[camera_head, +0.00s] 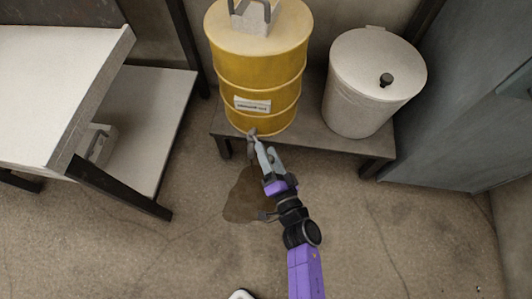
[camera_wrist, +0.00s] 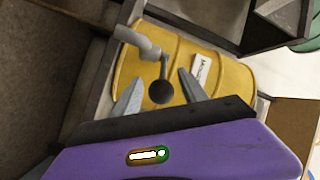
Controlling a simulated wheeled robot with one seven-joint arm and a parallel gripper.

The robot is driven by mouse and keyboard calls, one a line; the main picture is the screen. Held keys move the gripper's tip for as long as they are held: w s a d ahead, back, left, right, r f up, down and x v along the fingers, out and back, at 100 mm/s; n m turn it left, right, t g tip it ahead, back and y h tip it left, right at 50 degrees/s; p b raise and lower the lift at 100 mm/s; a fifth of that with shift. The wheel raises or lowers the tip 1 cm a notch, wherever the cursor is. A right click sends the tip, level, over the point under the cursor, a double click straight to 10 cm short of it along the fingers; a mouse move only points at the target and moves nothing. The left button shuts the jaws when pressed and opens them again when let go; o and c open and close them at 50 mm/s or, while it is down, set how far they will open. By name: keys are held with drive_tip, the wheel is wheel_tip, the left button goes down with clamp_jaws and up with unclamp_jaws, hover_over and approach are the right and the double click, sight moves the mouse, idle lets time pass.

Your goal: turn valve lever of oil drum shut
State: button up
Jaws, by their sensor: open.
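The yellow oil drum (camera_head: 262,75) stands on a low bench against the wall, with a white label on its front. It fills the middle of the wrist view (camera_wrist: 212,72). The valve (camera_wrist: 150,48) sticks out from the drum as a grey spout. Its lever (camera_wrist: 163,72) ends in a dark round knob (camera_wrist: 161,92). My gripper (camera_head: 258,148) is at the drum's lower front, near the valve. In the wrist view my gripper (camera_wrist: 160,92) is open, with the knob showing between its two fingers. I cannot tell whether a finger touches it.
A dark stain (camera_head: 245,198) lies on the floor below the valve. The bench (camera_head: 300,137) also carries a pale lidded bin (camera_head: 365,85) to the right. A grey block with a handle (camera_head: 252,17) sits on the drum. A white table (camera_head: 60,80) stands left.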

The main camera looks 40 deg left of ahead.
drive_tip(key=shift+w+a+b, duration=0.2)
drive_tip(key=shift+a+b, duration=0.25)
drive_tip(key=shift+a, duration=0.1)
clamp_jaws()
idle(1.2)
